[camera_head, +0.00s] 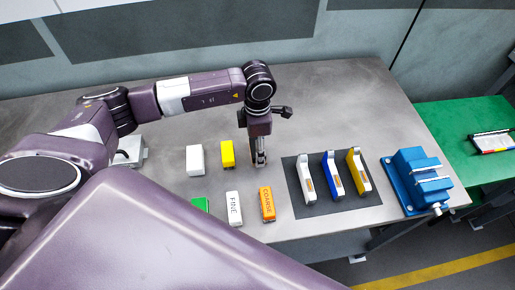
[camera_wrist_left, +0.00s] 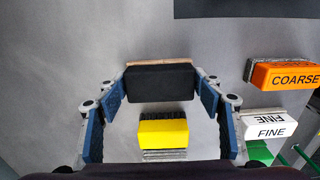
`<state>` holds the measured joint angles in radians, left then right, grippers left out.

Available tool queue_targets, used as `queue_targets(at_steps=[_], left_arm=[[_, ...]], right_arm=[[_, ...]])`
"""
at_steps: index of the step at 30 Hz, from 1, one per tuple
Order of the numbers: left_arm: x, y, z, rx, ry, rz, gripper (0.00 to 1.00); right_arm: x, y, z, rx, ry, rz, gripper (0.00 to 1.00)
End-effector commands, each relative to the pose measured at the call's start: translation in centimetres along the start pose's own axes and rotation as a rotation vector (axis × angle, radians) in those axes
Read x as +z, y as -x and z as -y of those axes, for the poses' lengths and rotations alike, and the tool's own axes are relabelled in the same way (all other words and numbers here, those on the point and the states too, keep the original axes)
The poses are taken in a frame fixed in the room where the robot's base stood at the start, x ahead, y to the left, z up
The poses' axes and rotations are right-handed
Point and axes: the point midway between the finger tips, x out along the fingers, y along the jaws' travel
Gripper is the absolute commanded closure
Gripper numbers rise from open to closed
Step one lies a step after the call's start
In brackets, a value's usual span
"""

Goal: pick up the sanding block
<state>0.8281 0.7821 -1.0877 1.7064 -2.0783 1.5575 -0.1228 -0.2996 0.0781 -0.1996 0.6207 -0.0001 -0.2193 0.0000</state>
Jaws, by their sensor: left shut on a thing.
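The sanding block (camera_wrist_left: 160,77) is a black block with a thin tan layer along its far edge in the left wrist view. My left gripper (camera_wrist_left: 162,90) is shut on it, with a blue finger pad at each end. In the head view my left gripper (camera_head: 261,160) points down over the grey bench, right of the yellow block (camera_head: 227,154). The sanding block is too small and hidden there to make out clearly. I cannot tell whether it touches the bench. My right gripper is out of view.
A white block (camera_head: 195,160), a green block (camera_head: 201,204), a white FINE block (camera_head: 234,208) and an orange COARSE block (camera_head: 267,204) stand nearby. A dark mat (camera_head: 325,207) with three tools and a blue vise (camera_head: 416,180) lie to the right.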

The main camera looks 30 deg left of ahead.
Motion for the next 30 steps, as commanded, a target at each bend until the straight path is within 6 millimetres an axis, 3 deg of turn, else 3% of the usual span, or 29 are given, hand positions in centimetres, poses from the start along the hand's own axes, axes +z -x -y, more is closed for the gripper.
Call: queue_targets(at_steps=[8,21,24,30], left_arm=[[0.2,4.0,-0.2,0.006,-0.002,0.006,0.64],[0.2,15.5,-0.1,0.005,-0.002,0.006,0.64],[0.0,17.3,0.0,0.004,-0.001,0.003,0.64],[0.0,18.9,0.0,0.001,-0.001,0.002,0.64]], right_arm=[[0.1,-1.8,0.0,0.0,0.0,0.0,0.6],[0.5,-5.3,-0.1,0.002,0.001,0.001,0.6],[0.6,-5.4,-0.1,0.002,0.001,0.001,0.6],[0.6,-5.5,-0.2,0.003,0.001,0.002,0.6]])
